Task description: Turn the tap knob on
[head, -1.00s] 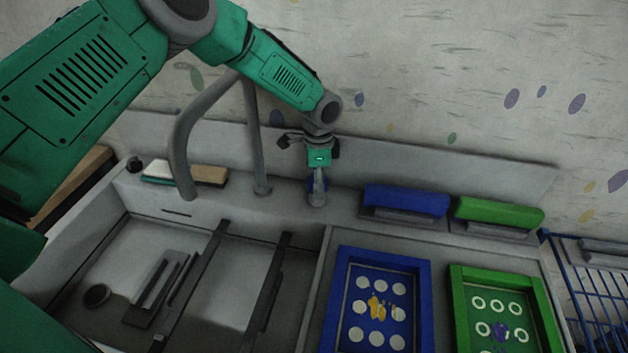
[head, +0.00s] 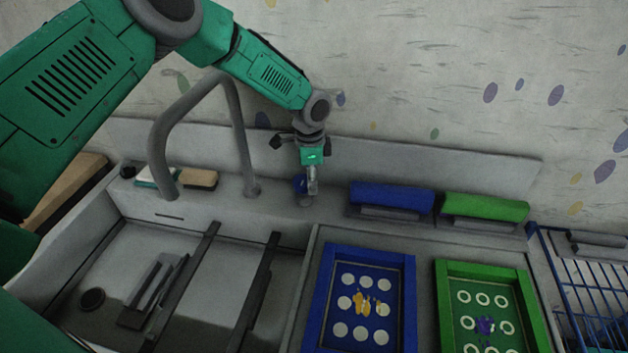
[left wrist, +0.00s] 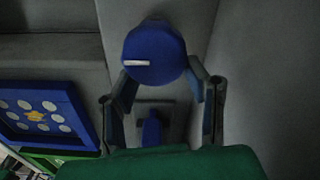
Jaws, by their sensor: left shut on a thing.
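The tap knob is round and blue with a white mark; it fills the upper middle of the left wrist view (left wrist: 158,50). In the head view a small part of it (head: 299,184) shows beside my gripper, to the right of the grey tap pipe (head: 240,135). My left gripper (head: 305,188) points down at the ledge behind the sink. In the left wrist view its two fingers (left wrist: 161,72) are on either side of the knob, shut on it. The knob's white mark lies nearly level, pointing left. My right gripper is not in view.
The sink (head: 120,245) lies in front, with dark bars across it. A blue frame (head: 325,300) and a green frame (head: 447,310) lie to the right. Blue (head: 392,196) and green (head: 485,207) blocks stand behind them. A blue wire rack (head: 575,270) is far right.

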